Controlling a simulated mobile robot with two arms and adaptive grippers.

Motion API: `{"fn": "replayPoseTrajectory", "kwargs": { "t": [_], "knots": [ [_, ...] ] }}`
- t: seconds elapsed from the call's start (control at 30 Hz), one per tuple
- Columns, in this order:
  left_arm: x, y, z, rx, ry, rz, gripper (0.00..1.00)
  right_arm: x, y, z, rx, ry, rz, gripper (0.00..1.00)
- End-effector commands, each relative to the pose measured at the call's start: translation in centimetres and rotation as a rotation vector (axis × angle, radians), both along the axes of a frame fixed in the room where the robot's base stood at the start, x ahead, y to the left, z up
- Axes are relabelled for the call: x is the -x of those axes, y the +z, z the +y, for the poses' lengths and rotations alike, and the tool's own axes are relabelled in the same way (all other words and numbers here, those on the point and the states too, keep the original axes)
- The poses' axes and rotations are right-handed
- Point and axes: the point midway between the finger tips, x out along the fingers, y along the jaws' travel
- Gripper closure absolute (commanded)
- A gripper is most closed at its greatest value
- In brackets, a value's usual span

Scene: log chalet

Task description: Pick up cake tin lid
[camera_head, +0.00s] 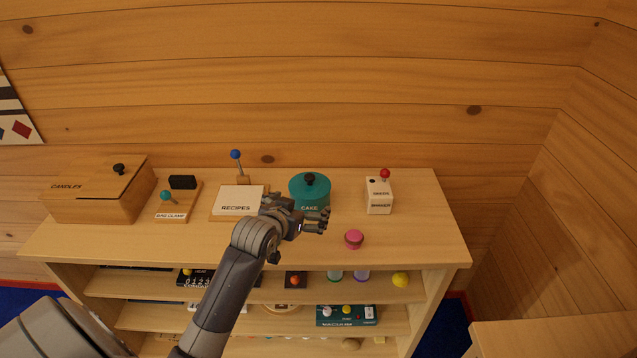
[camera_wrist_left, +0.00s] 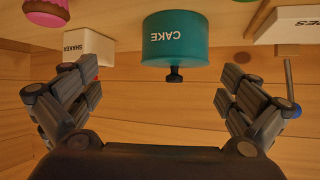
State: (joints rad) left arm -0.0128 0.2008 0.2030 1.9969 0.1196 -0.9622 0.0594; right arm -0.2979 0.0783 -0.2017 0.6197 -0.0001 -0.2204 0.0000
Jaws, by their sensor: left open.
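The teal cake tin (camera_head: 303,202), labelled CAKE, stands upright on the top of the shelf unit. Its teal lid (camera_head: 297,181) with a black knob (camera_head: 310,179) sits on it. My left gripper (camera_head: 322,221) is in front of the tin's lower part and hides some of it. In the left wrist view the tin (camera_wrist_left: 175,36) appears upside down, with its knob (camera_wrist_left: 174,76) pointing down. There the gripper (camera_wrist_left: 158,88) is open and empty, its fingers spread on either side of the knob in the picture, apart from it. My right gripper is not in view.
A white shaker box (camera_head: 379,199) with a red-ball lever stands right of the tin. A pink cupcake-like item (camera_head: 354,239) is near the front edge. The recipes box (camera_head: 238,202), bag clamp (camera_head: 171,213) and candles box (camera_head: 90,196) stand left. A plank wall (camera_head: 330,130) is behind.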

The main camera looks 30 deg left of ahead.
Motion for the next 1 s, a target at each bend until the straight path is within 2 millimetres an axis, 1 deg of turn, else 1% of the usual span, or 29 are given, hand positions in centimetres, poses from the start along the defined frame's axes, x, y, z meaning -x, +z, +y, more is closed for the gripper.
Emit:
{"fn": "replayPoseTrajectory", "kwargs": {
  "t": [0.03, 0.1, 0.17, 0.23, 0.37, 0.6, 0.83, 1.0],
  "knots": [
    [-1.1, 1.2, 1.0, 0.003, 0.017, -0.038, 0.0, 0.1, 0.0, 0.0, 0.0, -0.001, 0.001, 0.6],
    [-2.2, 2.4, 2.1, 0.009, 0.034, -0.082, 0.0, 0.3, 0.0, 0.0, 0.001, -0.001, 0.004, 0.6],
    [-2.9, 3.2, 2.9, 0.012, 0.046, -0.109, 0.0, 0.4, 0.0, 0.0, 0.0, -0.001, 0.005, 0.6],
    [-3.5, 3.6, 3.3, 0.016, 0.052, -0.125, 0.0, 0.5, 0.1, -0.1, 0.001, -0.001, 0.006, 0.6],
    [-4.7, 3.3, 3.7, 0.015, 0.054, -0.128, 0.0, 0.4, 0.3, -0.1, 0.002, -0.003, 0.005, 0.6],
    [-7.4, 2.0, 4.3, 0.015, 0.052, -0.127, 0.0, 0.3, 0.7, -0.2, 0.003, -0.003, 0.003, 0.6],
    [-8.4, 1.5, 4.5, 0.014, 0.052, -0.127, 0.0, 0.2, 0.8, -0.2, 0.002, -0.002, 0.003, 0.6],
    [-9.5, 1.0, 4.8, 0.015, 0.052, -0.125, 0.0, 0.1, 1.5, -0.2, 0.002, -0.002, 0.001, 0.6]
  ]
}}
